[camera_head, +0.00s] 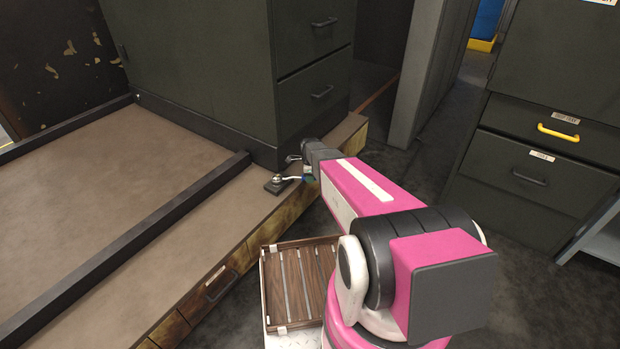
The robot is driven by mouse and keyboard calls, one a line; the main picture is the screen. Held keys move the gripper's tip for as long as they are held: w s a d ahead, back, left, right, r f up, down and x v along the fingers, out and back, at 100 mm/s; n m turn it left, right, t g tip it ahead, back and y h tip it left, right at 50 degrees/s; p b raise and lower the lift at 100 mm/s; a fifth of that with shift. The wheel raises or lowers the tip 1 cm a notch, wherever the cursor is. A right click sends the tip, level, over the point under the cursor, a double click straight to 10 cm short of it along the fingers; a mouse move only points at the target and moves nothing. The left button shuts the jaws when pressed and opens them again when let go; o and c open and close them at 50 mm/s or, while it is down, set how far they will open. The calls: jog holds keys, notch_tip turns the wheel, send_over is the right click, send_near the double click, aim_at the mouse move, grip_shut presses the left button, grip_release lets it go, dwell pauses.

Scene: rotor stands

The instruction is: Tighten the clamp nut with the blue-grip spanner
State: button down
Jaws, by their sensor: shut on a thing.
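The clamp nut (279,179) sits on a small dark clamp block (274,188) near the edge of the wooden bench top, by the foot of the dark cabinet. The spanner (291,179) is a short silver tool whose head is at the nut; whether its jaw is fully around the nut is too small to tell. A bit of its blue-green grip (308,178) shows at my gripper. My gripper (304,170) is shut on the spanner, just right of the nut. My pink arm comes in from the lower right and hides part of the grip.
A dark drawer cabinet (205,60) stands right behind the clamp. A black rail (130,240) crosses the bench top (80,200). A slatted wooden tray (284,250) is below the bench edge. Another cabinet (530,160) stands at right, with dark floor between.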

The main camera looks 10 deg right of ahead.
jog(key=shift+r, duration=0.1)
jog(key=shift+r, duration=2)
